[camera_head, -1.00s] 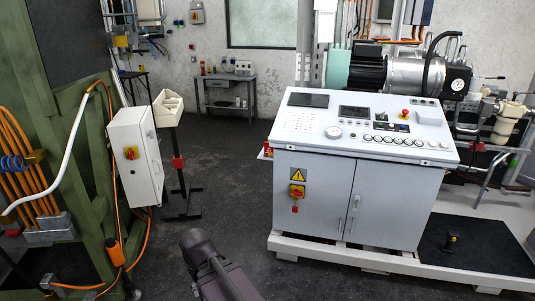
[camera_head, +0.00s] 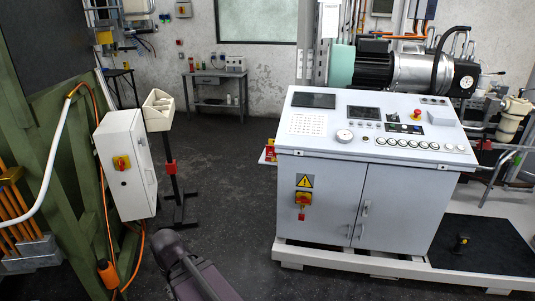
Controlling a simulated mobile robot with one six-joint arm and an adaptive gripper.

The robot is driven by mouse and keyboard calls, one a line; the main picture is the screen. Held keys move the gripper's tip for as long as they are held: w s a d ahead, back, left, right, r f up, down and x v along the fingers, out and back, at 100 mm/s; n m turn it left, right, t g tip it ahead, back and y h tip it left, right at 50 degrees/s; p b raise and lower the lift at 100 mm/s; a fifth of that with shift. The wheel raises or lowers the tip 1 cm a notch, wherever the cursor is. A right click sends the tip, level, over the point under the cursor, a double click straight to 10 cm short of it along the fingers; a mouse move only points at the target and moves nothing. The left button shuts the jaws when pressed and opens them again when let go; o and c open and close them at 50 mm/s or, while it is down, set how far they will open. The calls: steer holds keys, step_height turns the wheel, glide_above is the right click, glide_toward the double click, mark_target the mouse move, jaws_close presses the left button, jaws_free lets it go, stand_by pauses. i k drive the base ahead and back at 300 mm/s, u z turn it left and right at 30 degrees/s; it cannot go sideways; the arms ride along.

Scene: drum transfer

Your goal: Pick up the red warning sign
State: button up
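A small red and yellow item (camera_head: 269,151) hangs at the left side of the grey control console (camera_head: 330,185), mostly edge-on; I cannot tell whether it is the red warning sign. No other clear red sign shows. A yellow triangle label (camera_head: 304,181) is on the console's front, above a red and yellow switch. A dark part of my own arm shows at the bottom left of centre. My gripper's fingers are not in view.
A white switch cabinet (camera_head: 125,166) and a stand with a beige tray top (camera_head: 160,110) are at left, beside a green frame (camera_head: 75,165). A grey workbench (camera_head: 216,80) stands at the back wall. Dark floor is open between the stand and the console.

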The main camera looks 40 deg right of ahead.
mark_target(270, 149)
steer(key=u, duration=0.1)
steer(key=i, duration=1.85)
steer(key=z, duration=0.5)
steer(key=i, duration=0.7)
steer(key=z, duration=1)
steer(key=i, duration=0.8)
steer(key=z, duration=0.4)
